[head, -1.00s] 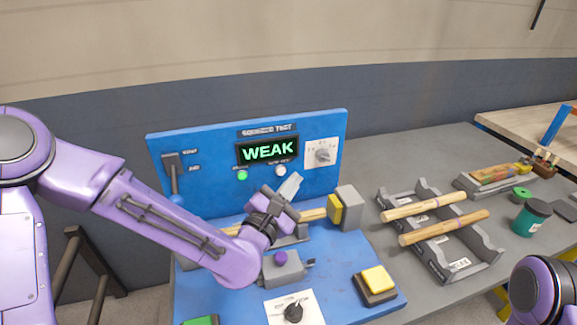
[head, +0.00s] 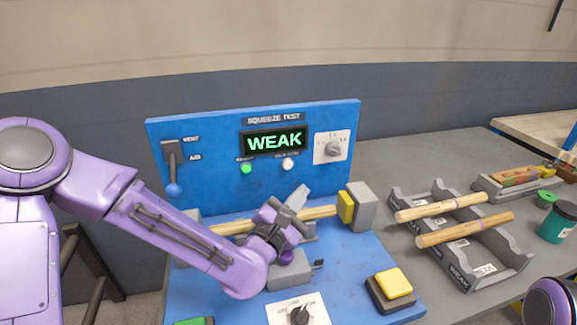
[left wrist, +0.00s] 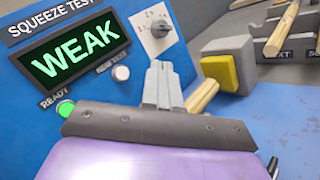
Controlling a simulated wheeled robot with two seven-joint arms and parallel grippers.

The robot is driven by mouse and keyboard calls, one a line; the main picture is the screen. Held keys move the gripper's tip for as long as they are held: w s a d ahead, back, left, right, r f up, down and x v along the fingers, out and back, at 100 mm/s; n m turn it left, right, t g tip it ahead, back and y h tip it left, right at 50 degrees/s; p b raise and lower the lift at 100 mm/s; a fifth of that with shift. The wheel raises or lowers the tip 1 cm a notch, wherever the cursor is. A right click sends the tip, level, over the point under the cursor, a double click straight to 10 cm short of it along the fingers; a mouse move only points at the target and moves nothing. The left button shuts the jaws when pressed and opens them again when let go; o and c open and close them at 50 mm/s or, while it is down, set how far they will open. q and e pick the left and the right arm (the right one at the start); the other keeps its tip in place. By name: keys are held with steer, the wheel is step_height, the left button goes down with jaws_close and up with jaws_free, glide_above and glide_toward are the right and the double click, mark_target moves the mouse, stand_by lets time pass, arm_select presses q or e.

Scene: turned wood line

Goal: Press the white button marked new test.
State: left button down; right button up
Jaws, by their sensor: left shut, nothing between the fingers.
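The white button (head: 288,165) is on the upright blue panel, under the green WEAK display (head: 275,141) and right of a lit green lamp (head: 246,169). It also shows in the left wrist view (left wrist: 121,73), unobstructed, its label too small to read surely. My left gripper (head: 301,194) is shut and empty, its fingers pointing up toward the panel. In the head view the tips are below and slightly right of the button, apart from it. In the left wrist view the fingers (left wrist: 161,72) are right of the button. My right gripper is out of view.
A wooden rod (head: 318,212) lies behind my left gripper, by a yellow-faced grey block (head: 358,207). A lever (head: 172,170) and a dial (head: 334,148) flank the display. A yellow button (head: 394,283) is front right. A rack with rods (head: 459,271) stands right.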

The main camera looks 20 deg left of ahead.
arm_select(q)
steer(key=shift+w+a+p, duration=0.2)
steer(key=shift+w+a, duration=0.55)
steer(key=shift+w, duration=0.35)
steer(key=shift+w+a+p, duration=0.25)
steer(key=shift+w+a, duration=0.5)
steer(key=shift+w, duration=0.35)
steer(key=shift+w+a+p, duration=0.2)
steer(key=shift+w+a, duration=0.55)
steer(key=shift+w, duration=0.35)
steer(key=shift+w+a, duration=0.2)
steer(key=shift+w, duration=0.1)
steer(key=shift+w+a, duration=0.2)
steer(key=shift+w, duration=0.1)
stand_by(0.3)
steer(key=shift+s+d, duration=0.45)
steer(key=shift+s, duration=0.2)
steer(key=shift+s+d+b, duration=0.35)
steer(key=shift+s+d, duration=0.35)
steer(key=shift+s, duration=0.35)
steer(key=shift+s+d+b, duration=0.3)
steer(key=shift+s+d, duration=0.4)
steer(key=shift+s, duration=0.3)
